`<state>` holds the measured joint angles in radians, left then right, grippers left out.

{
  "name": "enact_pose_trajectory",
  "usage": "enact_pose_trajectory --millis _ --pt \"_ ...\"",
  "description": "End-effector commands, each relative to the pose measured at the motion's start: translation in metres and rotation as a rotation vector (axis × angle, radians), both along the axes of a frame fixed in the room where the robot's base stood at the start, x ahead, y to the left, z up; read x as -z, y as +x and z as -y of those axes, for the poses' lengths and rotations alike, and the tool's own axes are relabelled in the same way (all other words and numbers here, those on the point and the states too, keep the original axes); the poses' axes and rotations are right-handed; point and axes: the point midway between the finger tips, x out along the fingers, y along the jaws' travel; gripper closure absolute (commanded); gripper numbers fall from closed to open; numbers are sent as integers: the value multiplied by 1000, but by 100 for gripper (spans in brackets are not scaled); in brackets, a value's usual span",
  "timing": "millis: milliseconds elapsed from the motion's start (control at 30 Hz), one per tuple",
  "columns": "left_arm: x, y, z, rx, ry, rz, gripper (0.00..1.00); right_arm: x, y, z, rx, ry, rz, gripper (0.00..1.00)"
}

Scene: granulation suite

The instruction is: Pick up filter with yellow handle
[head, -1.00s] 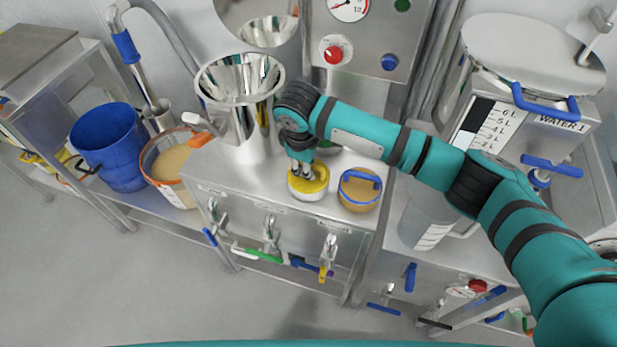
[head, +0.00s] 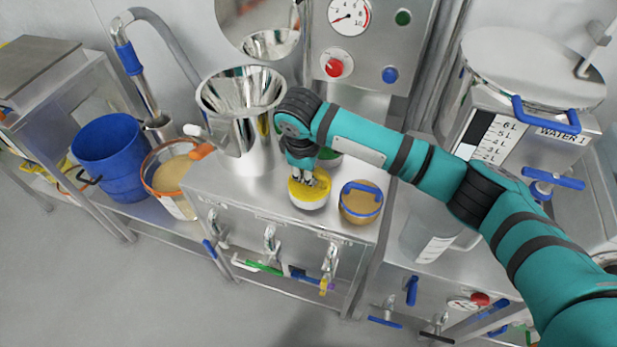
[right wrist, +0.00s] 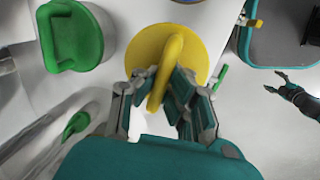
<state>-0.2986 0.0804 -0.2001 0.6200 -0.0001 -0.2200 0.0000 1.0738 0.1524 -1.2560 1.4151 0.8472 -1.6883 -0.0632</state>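The filter with the yellow handle (right wrist: 176,47) has a round yellow top and sits on a steel bench. It also shows in the head view, where the yellow filter (head: 308,194) is in a white rim under my right gripper (head: 309,178). In the right wrist view my right gripper (right wrist: 163,86) has a finger on each side of the upright yellow handle, close against it. It appears shut on the handle. The filter still rests on the bench. My left gripper (right wrist: 277,83) seems to show small at the right of the right wrist view, its tips apart.
A filter with a blue handle (head: 361,203) stands just right of the yellow one. A green-handled filter (right wrist: 70,36) is behind, mostly hidden by my arm in the head view. A steel funnel (head: 240,95) stands to the left. Valves (head: 270,240) line the bench front.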

Motion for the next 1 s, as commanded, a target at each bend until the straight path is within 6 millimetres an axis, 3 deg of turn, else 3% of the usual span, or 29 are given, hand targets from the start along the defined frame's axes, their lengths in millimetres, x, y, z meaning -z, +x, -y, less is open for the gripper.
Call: enact_pose_trajectory --millis 167,700,1000 --pt "5 -1 0 0 0 -2 35 -24 0 -1 -3 3 2 100" --pt "12 -2 0 -1 1 -3 35 -34 -130 -19 -6 2 -1 100" --pt "6 -2 0 0 0 -3 35 -38 -158 -22 -2 0 0 100"
